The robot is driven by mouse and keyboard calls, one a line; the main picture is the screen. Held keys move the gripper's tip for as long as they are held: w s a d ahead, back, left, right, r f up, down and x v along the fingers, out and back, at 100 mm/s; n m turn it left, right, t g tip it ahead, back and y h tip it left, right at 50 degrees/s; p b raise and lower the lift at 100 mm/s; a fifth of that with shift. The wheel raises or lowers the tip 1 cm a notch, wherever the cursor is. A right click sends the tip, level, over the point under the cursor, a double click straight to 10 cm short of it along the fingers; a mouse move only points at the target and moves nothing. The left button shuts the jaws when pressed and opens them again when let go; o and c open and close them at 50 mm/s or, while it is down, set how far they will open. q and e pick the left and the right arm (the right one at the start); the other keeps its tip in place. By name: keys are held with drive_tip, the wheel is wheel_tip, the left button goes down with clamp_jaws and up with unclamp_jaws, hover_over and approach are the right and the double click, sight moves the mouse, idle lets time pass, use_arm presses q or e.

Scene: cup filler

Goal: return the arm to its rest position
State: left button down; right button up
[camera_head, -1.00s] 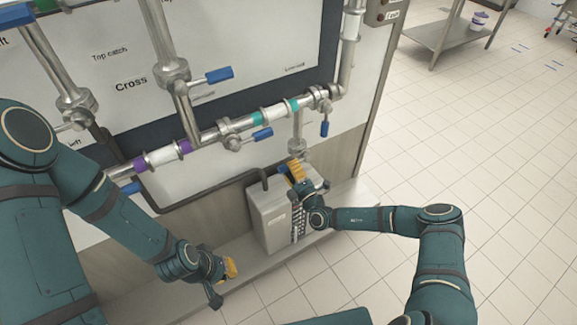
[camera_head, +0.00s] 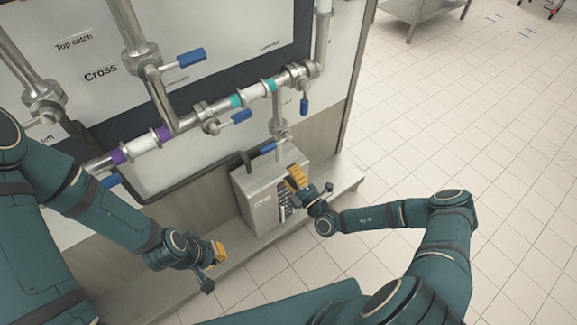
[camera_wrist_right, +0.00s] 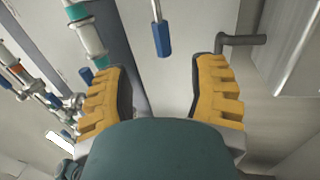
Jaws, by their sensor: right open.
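My right gripper (camera_head: 298,180) has yellow finger pads and is in front of the grey metal box in the head view. In the right wrist view its two yellow fingers (camera_wrist_right: 165,98) stand wide apart with nothing between them. A blue valve handle (camera_wrist_right: 162,38) shows beyond the gap, apart from the fingers. My left gripper (camera_head: 215,256) is at the lower left of the head view, above the ledge. Its yellow pad shows, but the gap between its fingers is hidden.
The grey box (camera_head: 258,205) stands on a metal ledge (camera_head: 160,295) below the pipework (camera_head: 190,122). Several blue valve handles, such as one by the teal band (camera_head: 236,117), stick out. Open tiled floor (camera_head: 420,120) lies to the right. A metal table (camera_head: 425,8) is at the back.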

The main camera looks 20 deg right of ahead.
drive_tip(key=s+a+r+n+g+y, duration=0.1)
drive_tip(key=s+a+n+g+y, duration=0.8)
drive_tip(key=s+a+n+g, duration=0.75)
drive_tip(key=s+d+f+n+g+h, duration=0.3)
drive_tip(key=s+n+g+h, duration=0.3)
drive_tip(key=n, duration=1.1)
drive_tip(key=w+d+r+n+t+h, duration=0.1)
drive_tip(key=d+r+n+t+h, duration=0.2)
drive_tip(key=n, duration=1.1)
drive_tip(key=d+t+h, duration=0.1)
drive_tip(key=d+h, duration=0.2)
drive_tip(key=shift+d+r+t, duration=0.3)
drive_tip(key=shift+r+t, duration=0.05)
